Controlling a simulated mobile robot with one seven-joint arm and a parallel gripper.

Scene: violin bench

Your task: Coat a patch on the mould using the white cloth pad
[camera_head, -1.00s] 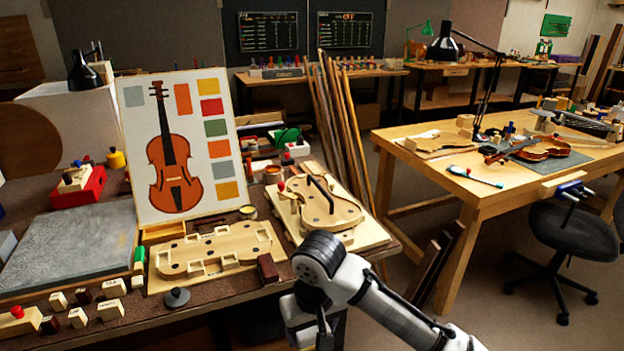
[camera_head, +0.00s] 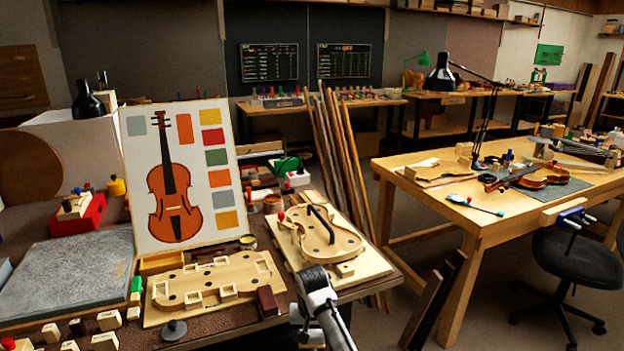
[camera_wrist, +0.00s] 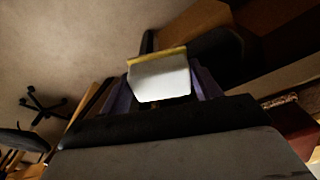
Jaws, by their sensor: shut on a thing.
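In the wrist view, my gripper (camera_wrist: 160,88) is shut on a white cloth pad (camera_wrist: 160,80) with a yellowish top edge. Dark purple fingers stand on both sides of the pad. In the head view, my arm shows at the bench's front edge, but the jaws and pad cannot be made out. A pale wooden mould (camera_head: 190,291) with square notches and round holes lies flat on the bench, left of my arm. A violin-shaped wooden form (camera_head: 330,241) with a dark handle lies on a board behind my arm. I cannot tell which is the task's mould. The pad appears clear of both.
A dark red block (camera_head: 267,301) sits beside the notched piece. A grey slab (camera_head: 70,275) and several small blocks lie at the left. A violin chart (camera_head: 200,150) stands behind. A second workbench (camera_head: 470,222) and a chair (camera_head: 570,265) stand to the right, with floor between.

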